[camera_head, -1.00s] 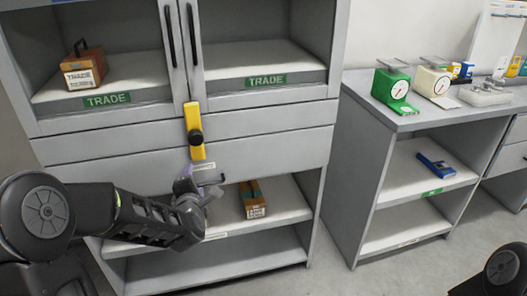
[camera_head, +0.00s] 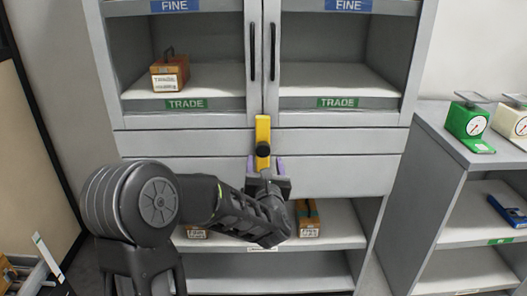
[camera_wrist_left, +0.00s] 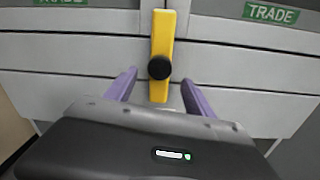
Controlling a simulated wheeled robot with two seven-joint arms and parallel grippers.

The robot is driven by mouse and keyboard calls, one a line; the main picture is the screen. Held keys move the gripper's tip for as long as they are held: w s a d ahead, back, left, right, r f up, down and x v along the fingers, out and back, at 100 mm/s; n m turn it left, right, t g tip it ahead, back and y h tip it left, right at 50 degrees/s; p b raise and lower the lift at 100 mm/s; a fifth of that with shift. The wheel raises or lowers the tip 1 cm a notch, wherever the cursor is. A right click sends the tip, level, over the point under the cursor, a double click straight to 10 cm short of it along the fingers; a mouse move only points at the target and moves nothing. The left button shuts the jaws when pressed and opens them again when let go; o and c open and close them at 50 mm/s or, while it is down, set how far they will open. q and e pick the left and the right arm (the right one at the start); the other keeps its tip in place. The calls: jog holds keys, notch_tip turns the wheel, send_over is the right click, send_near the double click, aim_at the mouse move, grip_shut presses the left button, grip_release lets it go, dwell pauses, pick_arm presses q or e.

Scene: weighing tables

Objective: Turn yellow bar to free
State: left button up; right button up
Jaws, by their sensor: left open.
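The yellow bar (camera_head: 263,139) stands upright on the grey cabinet front, below the seam between the two doors, with a round black knob on it. In the left wrist view the bar (camera_wrist_left: 163,38) tilts very slightly and its knob is near its middle. My left gripper (camera_head: 265,165) is at the bar's lower end. In the left wrist view its two purple fingers (camera_wrist_left: 154,90) are apart, one to each side of the bar's lower part, with gaps to it. Whether they touch the bar's depth cannot be told. My right gripper does not show.
The cabinet's two doors (camera_head: 325,60) have black vertical handles. Wooden boxes stand on the upper left shelf (camera_head: 170,72) and on the open lower shelf (camera_head: 308,219). A side table (camera_head: 440,137) with a green scale (camera_head: 466,120) is at the right. A wooden frame (camera_head: 30,280) lies at lower left.

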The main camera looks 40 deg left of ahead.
aim_at(263, 153)
pick_arm(q)
jog(key=p+x, duration=0.1)
jog(key=x, duration=0.6)
jog(key=shift+w+a, duration=0.2)
jog(key=shift+c, duration=0.4)
grip_shut()
dwell(0.4)
